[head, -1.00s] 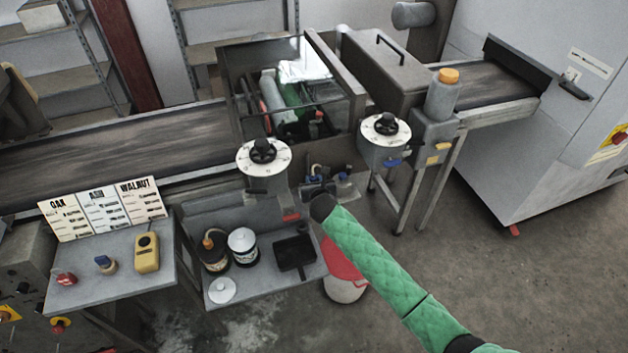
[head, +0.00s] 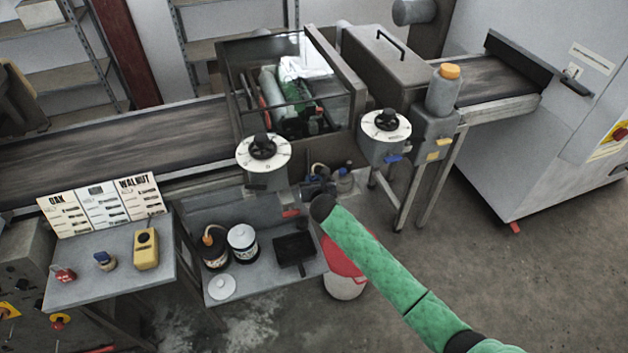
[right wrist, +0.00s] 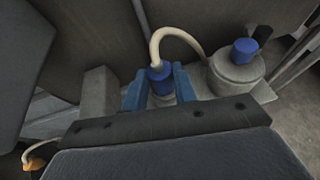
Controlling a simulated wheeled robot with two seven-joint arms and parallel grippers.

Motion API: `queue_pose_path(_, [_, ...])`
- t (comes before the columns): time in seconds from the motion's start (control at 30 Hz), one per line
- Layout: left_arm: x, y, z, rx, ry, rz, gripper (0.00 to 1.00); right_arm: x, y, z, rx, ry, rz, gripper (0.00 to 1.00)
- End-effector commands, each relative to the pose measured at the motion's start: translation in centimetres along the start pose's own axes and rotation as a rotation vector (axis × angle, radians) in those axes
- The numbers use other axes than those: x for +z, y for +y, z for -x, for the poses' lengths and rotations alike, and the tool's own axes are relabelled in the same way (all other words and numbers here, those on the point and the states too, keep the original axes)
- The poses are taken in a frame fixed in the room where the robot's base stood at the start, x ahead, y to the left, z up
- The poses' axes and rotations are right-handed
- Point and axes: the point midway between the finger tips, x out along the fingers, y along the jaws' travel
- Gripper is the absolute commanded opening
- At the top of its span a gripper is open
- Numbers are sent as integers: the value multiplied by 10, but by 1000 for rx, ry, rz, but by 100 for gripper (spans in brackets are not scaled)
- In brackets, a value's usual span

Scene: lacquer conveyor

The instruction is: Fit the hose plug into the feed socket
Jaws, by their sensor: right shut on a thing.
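The hose plug (right wrist: 160,76) is blue, with a cream hose (right wrist: 178,32) arching from its top to the right. My right gripper (right wrist: 160,92) is shut on the plug, one blue fingertip on each side. In the head view my right gripper (head: 318,188) is small and dark beyond the green sleeve of my arm, below the conveyor's front edge. The plug's lower end is hidden behind the gripper body in the right wrist view. I cannot make out the feed socket or whether the plug touches it. My left gripper is not in view.
A grey canister with a blue cap (right wrist: 240,58) stands close right of the gripper. The lower shelf holds a white tin (head: 242,240), a dark can (head: 214,248) and a black tray (head: 294,250). A red-lidded bucket (head: 345,275) stands beneath my arm. Dials (head: 263,151) overhang the gripper's area.

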Motion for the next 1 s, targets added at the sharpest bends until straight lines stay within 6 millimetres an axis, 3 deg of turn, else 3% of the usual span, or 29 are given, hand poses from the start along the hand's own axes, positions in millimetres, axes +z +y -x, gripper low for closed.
queue_pose_path(0.4, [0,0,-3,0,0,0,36,-8,0,-3,-1,1,0,4])
queue_pose_path(0.43, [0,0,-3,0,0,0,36,-8,0,-3,-1,1,0,32])
queue_pose_path(0.53, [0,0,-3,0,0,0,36,-8,0,-3,0,1,0,51])
queue_pose_path(0.57, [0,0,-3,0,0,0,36,-8,0,-3,0,1,0,53])
queue_pose_path(1.0, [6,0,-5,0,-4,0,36,-8,0,-3,0,1,0,53])
